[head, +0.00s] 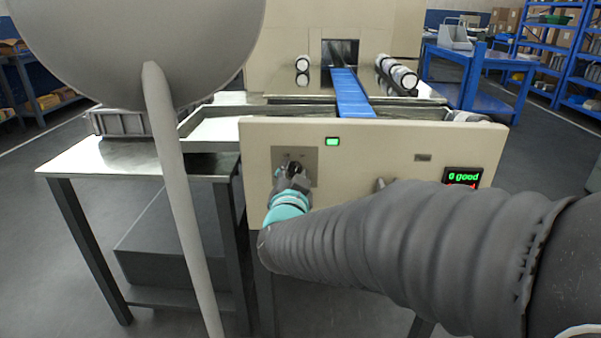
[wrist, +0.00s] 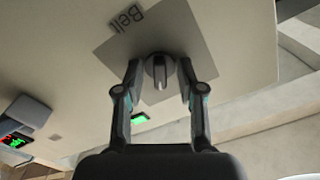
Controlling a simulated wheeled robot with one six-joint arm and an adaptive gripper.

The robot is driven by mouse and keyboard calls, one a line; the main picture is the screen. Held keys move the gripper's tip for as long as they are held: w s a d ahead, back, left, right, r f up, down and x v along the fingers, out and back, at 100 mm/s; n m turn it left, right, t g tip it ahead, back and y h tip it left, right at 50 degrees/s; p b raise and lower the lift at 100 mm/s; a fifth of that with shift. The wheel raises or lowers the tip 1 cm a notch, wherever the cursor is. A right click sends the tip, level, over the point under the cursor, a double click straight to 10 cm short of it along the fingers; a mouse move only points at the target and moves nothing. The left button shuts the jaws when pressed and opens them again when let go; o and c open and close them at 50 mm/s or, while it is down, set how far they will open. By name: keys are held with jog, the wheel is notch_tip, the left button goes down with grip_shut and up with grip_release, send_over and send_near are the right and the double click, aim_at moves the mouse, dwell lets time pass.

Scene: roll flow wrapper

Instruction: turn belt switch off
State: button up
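The belt switch is a dark rotary knob with a lighter grip bar (wrist: 160,74) on a grey square plate (wrist: 182,38) marked with a "Belt" label (wrist: 127,18). In the wrist view its bar runs up and down the picture. My gripper (wrist: 159,66) is open, with one finger on each side of the knob and a small gap visible on both sides. In the head view the plate (head: 309,157) is on the left of the beige front panel (head: 400,143), and my gripper (head: 291,174) is at it, partly hiding the knob.
A green lamp (head: 333,141) is lit on the panel, and a display (head: 462,177) reads "0 good". A blue belt (head: 350,94) runs behind the panel, with white-ended rolls (head: 400,74) beside it. A metal table (head: 130,157) stands to the left.

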grip_shut()
jog(key=shift+d, duration=0.15)
